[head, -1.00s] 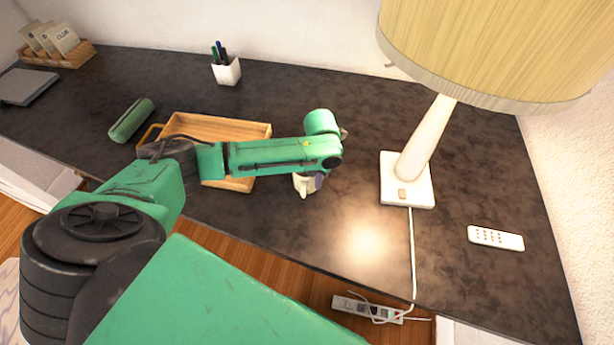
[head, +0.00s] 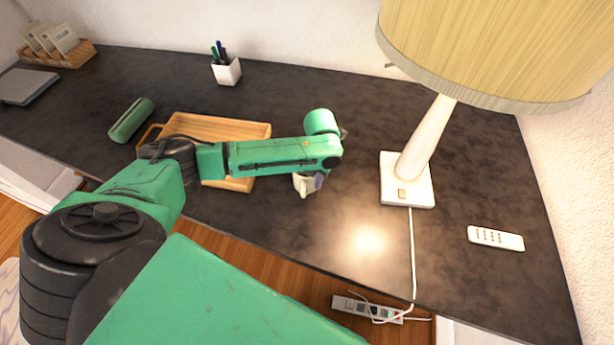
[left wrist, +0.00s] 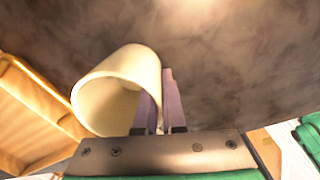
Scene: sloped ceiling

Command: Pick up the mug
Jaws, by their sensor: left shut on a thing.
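The cream-white mug (head: 303,185) shows below my left forearm in the head view, partly hidden by the arm. In the left wrist view the mug (left wrist: 122,85) lies at an angle in the picture, its open rim facing the lower left. My left gripper (left wrist: 160,102) is shut on the mug's wall, with its purplish fingers at the right side of the rim. In the head view only a bit of the left gripper (head: 320,181) shows, right beside the mug. I cannot tell whether the mug touches the desk. My right gripper is not in view.
A wooden tray (head: 228,128) lies left of the mug, partly behind my arm. A lamp (head: 393,193) stands to the right, its shade overhead. A remote (head: 496,238), a pen cup (head: 227,71) and a green case (head: 131,120) are farther off. The desk in front of the lamp is clear.

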